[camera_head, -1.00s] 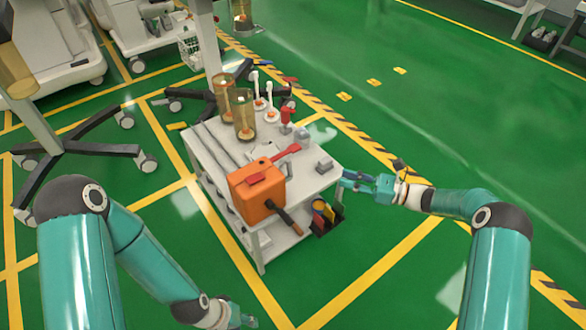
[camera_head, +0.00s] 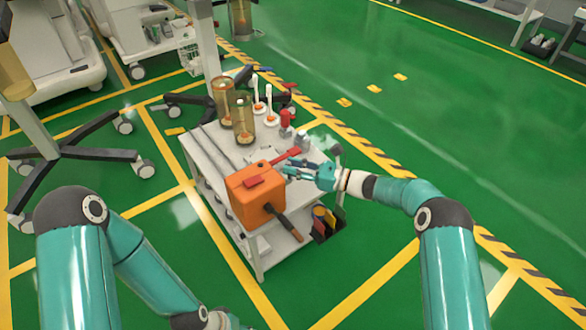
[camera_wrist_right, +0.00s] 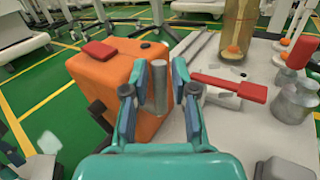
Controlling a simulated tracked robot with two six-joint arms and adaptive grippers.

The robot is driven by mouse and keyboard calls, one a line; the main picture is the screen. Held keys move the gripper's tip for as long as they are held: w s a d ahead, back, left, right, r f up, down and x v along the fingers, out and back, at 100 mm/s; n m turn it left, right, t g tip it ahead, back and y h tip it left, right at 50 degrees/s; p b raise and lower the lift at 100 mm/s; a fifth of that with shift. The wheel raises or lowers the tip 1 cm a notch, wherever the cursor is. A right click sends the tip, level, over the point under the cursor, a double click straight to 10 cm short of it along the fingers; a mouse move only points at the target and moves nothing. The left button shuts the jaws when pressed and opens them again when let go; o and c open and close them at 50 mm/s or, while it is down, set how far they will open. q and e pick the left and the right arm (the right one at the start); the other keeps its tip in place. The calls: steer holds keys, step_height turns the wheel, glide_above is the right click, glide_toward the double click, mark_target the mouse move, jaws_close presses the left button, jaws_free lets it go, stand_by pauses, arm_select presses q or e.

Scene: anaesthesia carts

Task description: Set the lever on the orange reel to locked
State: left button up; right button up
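The orange reel (camera_head: 256,197) is a boxy orange block on the near end of the white cart; it also shows in the right wrist view (camera_wrist_right: 115,82). A red flat tab (camera_head: 253,181) lies on its top. A dark lever-like handle (camera_head: 289,227) sticks out from its lower side toward the front right. My right gripper (camera_head: 288,173) is just right of the reel, over the cart top. In the wrist view its fingers (camera_wrist_right: 159,75) are apart, with a grey upright cylinder (camera_wrist_right: 159,86) showing between them; contact is unclear. My left gripper (camera_head: 228,321) is mostly cut off at the bottom edge.
A red-handled bar (camera_head: 281,157) lies behind my right gripper. Two amber cylinders (camera_head: 243,122), white posts and a red-topped piece (camera_head: 286,119) stand farther back on the cart. Dark bins (camera_head: 325,221) hang at the right side.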

steer(key=shift+w+a, duration=0.1)
steer(key=shift+a, duration=0.1)
jaws_close()
steer(key=shift+d, duration=0.1)
